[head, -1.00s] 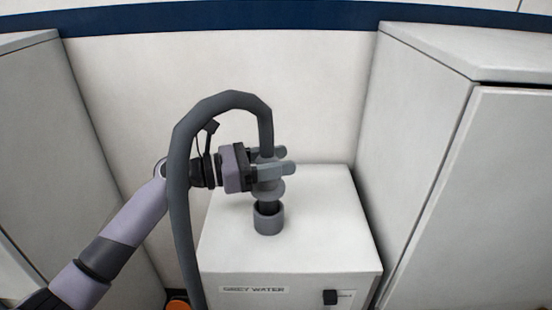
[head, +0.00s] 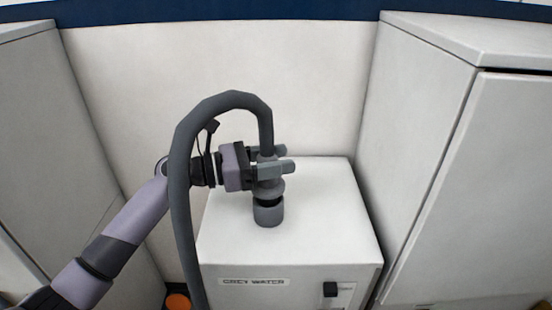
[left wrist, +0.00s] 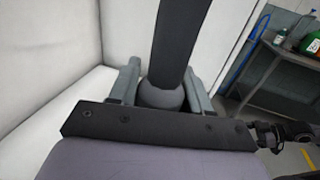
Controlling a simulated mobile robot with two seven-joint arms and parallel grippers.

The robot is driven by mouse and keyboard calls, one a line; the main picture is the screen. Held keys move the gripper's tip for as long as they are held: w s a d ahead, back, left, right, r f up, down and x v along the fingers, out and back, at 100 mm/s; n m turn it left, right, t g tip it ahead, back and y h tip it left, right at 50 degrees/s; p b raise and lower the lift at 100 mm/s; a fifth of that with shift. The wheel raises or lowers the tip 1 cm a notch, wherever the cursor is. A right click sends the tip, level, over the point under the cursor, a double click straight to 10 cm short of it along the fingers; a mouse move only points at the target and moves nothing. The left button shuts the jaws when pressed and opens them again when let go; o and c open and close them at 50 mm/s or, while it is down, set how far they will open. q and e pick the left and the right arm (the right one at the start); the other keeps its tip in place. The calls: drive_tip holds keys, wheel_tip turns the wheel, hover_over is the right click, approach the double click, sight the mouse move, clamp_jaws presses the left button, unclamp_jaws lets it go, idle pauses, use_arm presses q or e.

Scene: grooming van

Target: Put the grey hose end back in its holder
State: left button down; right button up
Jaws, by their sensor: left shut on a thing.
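The grey hose end (head: 268,187) is upright with its flange just above the holder (head: 268,213), a short grey cup on top of the white grey water box (head: 320,215). Its lower tip appears to be inside the cup's mouth; how deep is hidden. My left gripper (head: 272,160) is shut on the hose end, with one finger on each side. In the left wrist view, the fingers (left wrist: 162,92) flank the rounded top of the hose end (left wrist: 162,94). The dark grey hose (head: 181,190) rises from it and loops over to the left.
White cabinets stand on the left (head: 80,150) and right (head: 440,170) of the box. A small black switch (head: 330,289) is on the box front. An orange round thing (head: 177,301) lies low at the left. The box top around the holder is clear.

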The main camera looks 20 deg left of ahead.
use_arm(q)
drive_tip(key=shift+f, duration=0.5)
idle(0.3)
drive_tip(key=shift+c, duration=2.1)
unclamp_jaws()
drive_tip(key=shift+f, duration=0.15)
